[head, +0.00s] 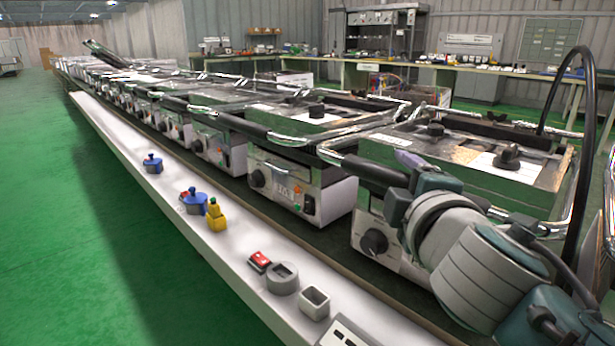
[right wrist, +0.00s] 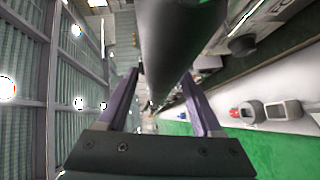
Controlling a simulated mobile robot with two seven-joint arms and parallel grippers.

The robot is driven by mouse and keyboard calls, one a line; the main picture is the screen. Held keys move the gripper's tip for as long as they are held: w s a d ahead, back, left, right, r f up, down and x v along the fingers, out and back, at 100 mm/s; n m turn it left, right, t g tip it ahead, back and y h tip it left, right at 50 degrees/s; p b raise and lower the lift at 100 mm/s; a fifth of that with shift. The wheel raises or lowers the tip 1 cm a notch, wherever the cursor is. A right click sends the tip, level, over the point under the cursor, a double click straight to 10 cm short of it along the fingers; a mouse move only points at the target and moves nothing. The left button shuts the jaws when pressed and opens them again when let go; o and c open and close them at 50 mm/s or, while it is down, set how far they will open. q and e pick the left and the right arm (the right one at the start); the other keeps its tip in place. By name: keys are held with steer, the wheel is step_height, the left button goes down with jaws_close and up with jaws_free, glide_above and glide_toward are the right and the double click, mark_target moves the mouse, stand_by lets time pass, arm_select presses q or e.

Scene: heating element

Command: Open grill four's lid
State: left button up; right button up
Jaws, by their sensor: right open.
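A row of grills runs away from me along the bench. The nearest grill (head: 470,150) is at the right, with its lid down and a black bar handle (head: 375,172) on chrome arms at its front. The adjacent grill (head: 290,185) to the left also has its lid down. I cannot read which is grill four. My right gripper (head: 408,162) is at the nearest grill's handle, partly hidden by my own wrist. In the right wrist view its purple fingers (right wrist: 161,78) are open, one on each side of the dark handle (right wrist: 178,50). My left gripper is not in view.
A white ledge (head: 240,255) in front of the grills carries a yellow button piece (head: 216,216), blue plugs (head: 193,200) and grey sockets (head: 283,279). A black cable (head: 548,92) arches at the right. The green floor (head: 70,240) at left is clear.

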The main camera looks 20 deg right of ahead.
steer(key=shift+c, duration=0.4)
jaws_close()
stand_by(0.9)
